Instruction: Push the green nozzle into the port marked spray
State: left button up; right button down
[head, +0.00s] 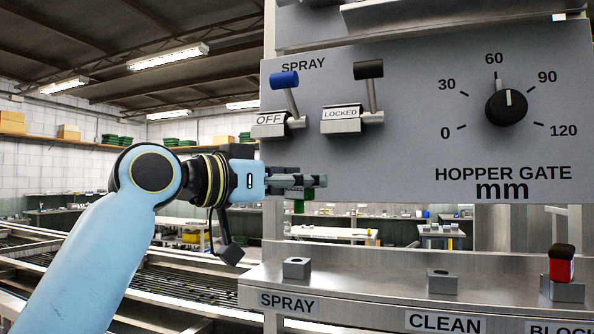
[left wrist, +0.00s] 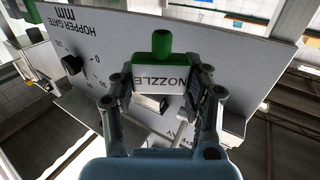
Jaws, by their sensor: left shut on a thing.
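My left gripper (head: 318,181) is shut on the green nozzle (head: 299,198), in front of the lower left edge of the grey panel. In the left wrist view the nozzle has a green tip (left wrist: 162,45) and a pale block lettered NOZZLE (left wrist: 160,78), held between both fingers (left wrist: 160,92). The port marked spray is a small metal block (head: 297,267) on the ledge, behind the SPRAY label (head: 287,303). The nozzle is above this port and apart from it. My right gripper is not in view.
The CLEAN port (head: 441,281) is empty. The right port (head: 566,290) holds a red and black piece (head: 562,262). Above are a blue-knobbed lever (head: 284,80), a black-knobbed lever (head: 368,70) and a dial (head: 506,106). Space between nozzle and ledge looks clear.

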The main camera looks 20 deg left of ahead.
aim_at(297, 207)
pick_arm(q)
jog(key=shift+a, duration=0.3)
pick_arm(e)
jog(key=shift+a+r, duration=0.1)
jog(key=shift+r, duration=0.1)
